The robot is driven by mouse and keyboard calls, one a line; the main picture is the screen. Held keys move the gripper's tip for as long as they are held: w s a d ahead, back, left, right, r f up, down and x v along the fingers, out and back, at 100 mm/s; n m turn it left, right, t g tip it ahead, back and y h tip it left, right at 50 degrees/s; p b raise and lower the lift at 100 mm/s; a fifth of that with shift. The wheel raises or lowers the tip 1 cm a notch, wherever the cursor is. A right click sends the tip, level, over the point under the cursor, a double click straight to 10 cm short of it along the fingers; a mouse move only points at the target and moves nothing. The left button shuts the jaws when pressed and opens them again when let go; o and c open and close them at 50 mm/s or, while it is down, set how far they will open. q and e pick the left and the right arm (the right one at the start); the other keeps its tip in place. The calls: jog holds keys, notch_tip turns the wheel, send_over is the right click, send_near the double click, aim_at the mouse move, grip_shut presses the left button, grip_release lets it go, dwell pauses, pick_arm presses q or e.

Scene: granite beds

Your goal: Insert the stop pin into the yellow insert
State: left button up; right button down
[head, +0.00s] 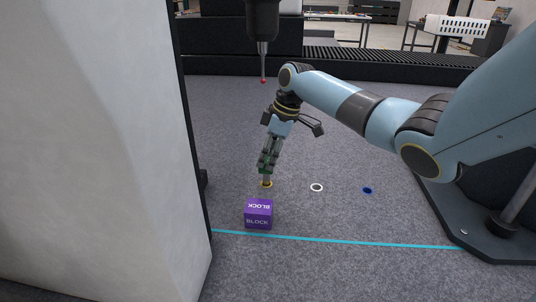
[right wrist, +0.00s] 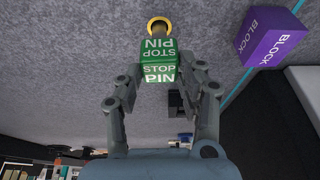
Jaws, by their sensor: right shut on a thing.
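My right gripper (head: 267,166) points down over the granite bed, shut on the green stop pin (right wrist: 160,61). Its fingers (right wrist: 161,88) press the sides of the pin's green block head, which reads STOP PIN, in the right wrist view. The yellow insert (head: 266,184) is a small ring in the bed directly under the gripper. It also shows just beyond the pin head in the right wrist view (right wrist: 152,21). The pin's lower end is at the ring, but I cannot tell whether it is inside the hole. My left gripper is not in view.
A purple block (head: 258,214) stands on the bed just in front of the yellow insert. A white ring (head: 316,187) and a blue ring (head: 367,190) lie to the right. A red-tipped probe (head: 263,62) hangs behind the gripper. A pale column (head: 95,150) fills the left.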

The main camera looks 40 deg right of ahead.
jog(key=shift+f+b, duration=0.5)
jog(key=shift+f, duration=0.45)
jog(key=c, duration=0.7)
grip_release()
jog(key=p+v, duration=0.5)
jog(key=shift+r, duration=0.1)
jog(key=v, duration=1.1)
jog(key=shift+s+d+r, duration=0.1)
jog(key=shift+r, duration=0.3)
